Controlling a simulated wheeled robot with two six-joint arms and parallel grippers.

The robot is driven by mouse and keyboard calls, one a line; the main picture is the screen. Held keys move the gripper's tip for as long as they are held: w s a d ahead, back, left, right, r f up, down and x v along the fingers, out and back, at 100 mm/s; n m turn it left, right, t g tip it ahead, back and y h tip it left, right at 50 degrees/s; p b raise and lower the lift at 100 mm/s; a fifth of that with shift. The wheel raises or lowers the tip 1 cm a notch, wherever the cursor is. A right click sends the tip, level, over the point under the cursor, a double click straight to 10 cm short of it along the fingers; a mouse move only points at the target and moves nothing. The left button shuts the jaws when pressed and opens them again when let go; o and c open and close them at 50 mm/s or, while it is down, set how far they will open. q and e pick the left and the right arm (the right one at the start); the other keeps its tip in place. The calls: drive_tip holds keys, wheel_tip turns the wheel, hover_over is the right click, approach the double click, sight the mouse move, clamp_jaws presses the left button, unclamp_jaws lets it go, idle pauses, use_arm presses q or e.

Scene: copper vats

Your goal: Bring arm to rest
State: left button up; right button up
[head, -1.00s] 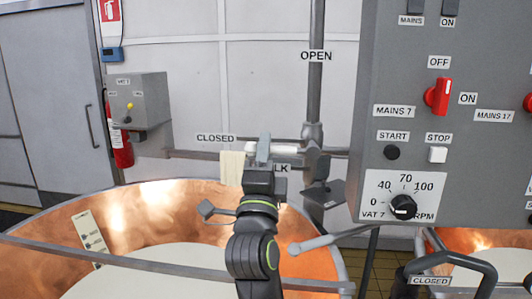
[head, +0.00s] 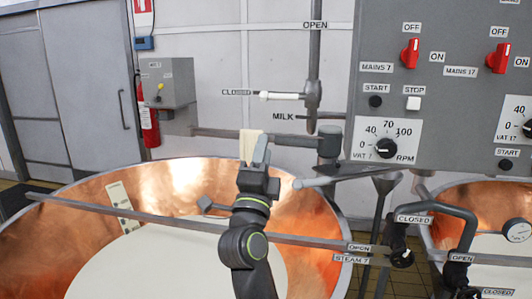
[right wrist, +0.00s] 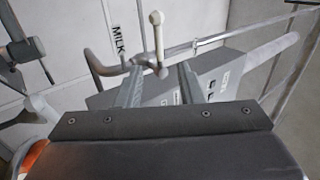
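My right arm rises from the bottom of the head view in front of a copper vat. Its gripper (head: 261,150) points up and away, below the white milk valve handle. In the right wrist view the two fingers (right wrist: 160,84) stand apart with nothing held between them. The milk valve handle (head: 279,96) lies level, pointing at the CLOSED label; in the right wrist view the white handle (right wrist: 157,35) shows beyond the fingertips, apart from them. My left gripper is not in view.
The copper vat (head: 90,207) holds pale milk, with a metal bar (head: 190,225) across its front. A grey control panel (head: 450,85) with red switches and a dial is at right. A second vat (head: 480,200) is at right.

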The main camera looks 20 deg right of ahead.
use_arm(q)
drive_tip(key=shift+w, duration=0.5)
use_arm(e)
drive_tip(key=shift+w+d+f, duration=0.1)
drive_tip(key=shift+w+f, duration=0.1)
drive_tip(key=shift+w, duration=0.15)
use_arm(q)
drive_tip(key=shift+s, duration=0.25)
use_arm(e)
drive_tip(key=shift+s, duration=0.15)
